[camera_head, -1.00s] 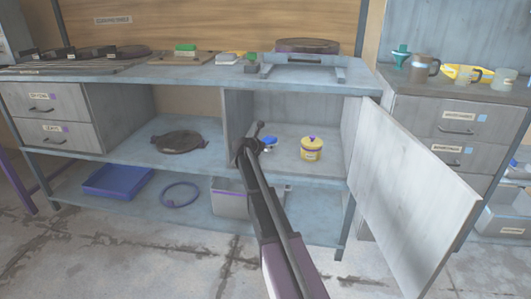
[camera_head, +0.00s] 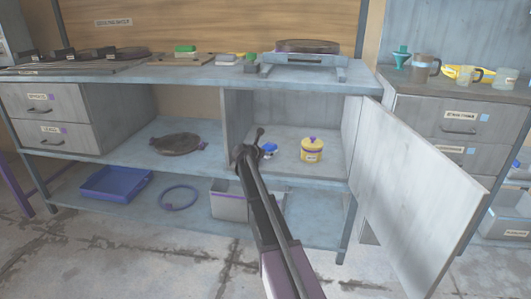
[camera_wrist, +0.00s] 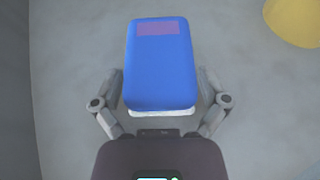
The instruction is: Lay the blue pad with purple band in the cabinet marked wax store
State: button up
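The blue pad (camera_wrist: 160,70) with a purple band lies on the grey floor of the open cabinet (camera_head: 300,165). It has a pale underside. In the head view the pad (camera_head: 269,149) shows just right of my gripper and is partly hidden. My gripper (camera_wrist: 160,82) is open, with one finger on each side of the pad and narrow gaps between them. In the head view my arm reaches into the cabinet from the front. I see no readable wax store mark on the cabinet.
A yellow jar (camera_head: 312,149) with a purple lid stands right of the pad. The cabinet door (camera_head: 415,195) hangs open to the right. A divider (camera_head: 238,115) stands on the left. A dark round plate (camera_head: 175,143) lies in the bay beyond it.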

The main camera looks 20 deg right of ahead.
jog(key=shift+r, duration=0.15)
dwell(0.3)
jog(key=shift+a+r, duration=0.1)
jog(key=shift+r, duration=0.05)
jog(key=p+v, duration=0.4)
jog(key=v, duration=0.7)
jog(key=shift+s+a+r+p, duration=0.1)
jog(key=shift+s+a+p, duration=0.15)
jog(key=shift+p, duration=0.15)
jog(key=s+a+f+m+g+y, duration=0.2)
jog(key=s+a+m, duration=0.4)
jog(key=s, duration=0.6)
jog(key=s+a+f+m+g+y, duration=0.3)
jog(key=s+a+f+m+y, duration=0.2)
jog(key=s+m, duration=0.5)
jog(key=s+a+f+m+g+y, duration=0.2)
jog(key=s+a+f+m+y, duration=0.2)
jog(key=s, duration=1)
jog(key=a+m, duration=0.2)
jog(key=m, duration=0.2)
jog(key=shift+a+f+m, duration=0.25)
jog(key=shift+a+m, duration=0.05)
jog(key=shift+a, duration=0.05)
jog(key=shift+r, duration=0.1)
